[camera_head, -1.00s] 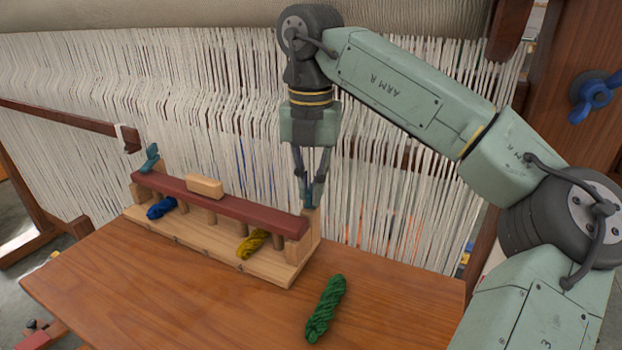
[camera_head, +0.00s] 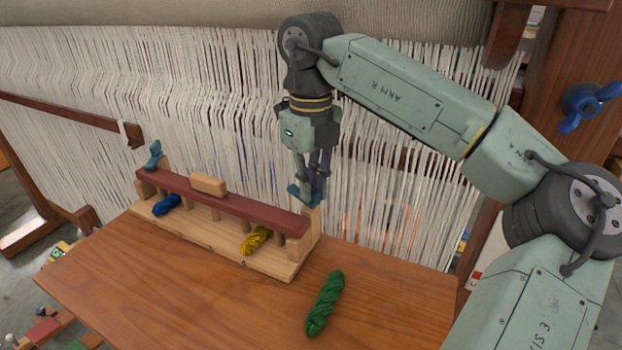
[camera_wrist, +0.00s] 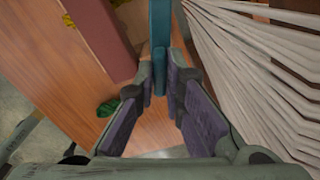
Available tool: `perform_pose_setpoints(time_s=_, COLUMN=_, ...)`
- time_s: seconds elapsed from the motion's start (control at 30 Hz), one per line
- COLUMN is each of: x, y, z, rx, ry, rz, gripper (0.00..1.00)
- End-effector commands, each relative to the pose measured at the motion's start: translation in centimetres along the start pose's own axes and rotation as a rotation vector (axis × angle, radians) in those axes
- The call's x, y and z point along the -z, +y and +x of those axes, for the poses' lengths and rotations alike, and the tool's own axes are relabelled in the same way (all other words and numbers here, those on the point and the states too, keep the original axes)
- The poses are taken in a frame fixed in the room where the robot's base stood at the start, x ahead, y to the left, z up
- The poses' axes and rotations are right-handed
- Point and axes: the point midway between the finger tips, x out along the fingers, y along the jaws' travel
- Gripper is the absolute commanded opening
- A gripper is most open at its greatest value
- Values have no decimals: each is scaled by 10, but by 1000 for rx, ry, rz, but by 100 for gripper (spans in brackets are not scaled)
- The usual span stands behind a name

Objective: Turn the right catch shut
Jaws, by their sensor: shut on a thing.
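The right catch (camera_head: 297,196), a teal-blue lever, sits on top of the right end post (camera_head: 312,222) of the wooden rack. It points left toward the right end of the dark red bar (camera_head: 225,202). In the wrist view the catch (camera_wrist: 160,35) runs away from between the fingertips. My gripper (camera_head: 308,192) points down and is shut on the catch; its fingers (camera_wrist: 161,78) press on both sides. The left catch (camera_head: 154,155), also teal, stands at the left post, turned off the bar. The fingers hide part of the right catch.
Blue (camera_head: 166,205) and yellow (camera_head: 255,240) skeins lie under the bar; a green skein (camera_head: 325,303) lies on the table (camera_head: 190,300). White warp threads (camera_head: 390,190) hang close behind. The table's front is clear.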

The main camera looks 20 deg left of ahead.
Motion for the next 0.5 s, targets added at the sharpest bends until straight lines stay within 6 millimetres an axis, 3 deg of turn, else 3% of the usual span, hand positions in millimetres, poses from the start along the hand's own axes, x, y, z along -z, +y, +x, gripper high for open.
perform_pose_setpoints(time_s=0.5, x=0, y=0, z=-1, rx=0, ry=-1, rz=-489, gripper=0)
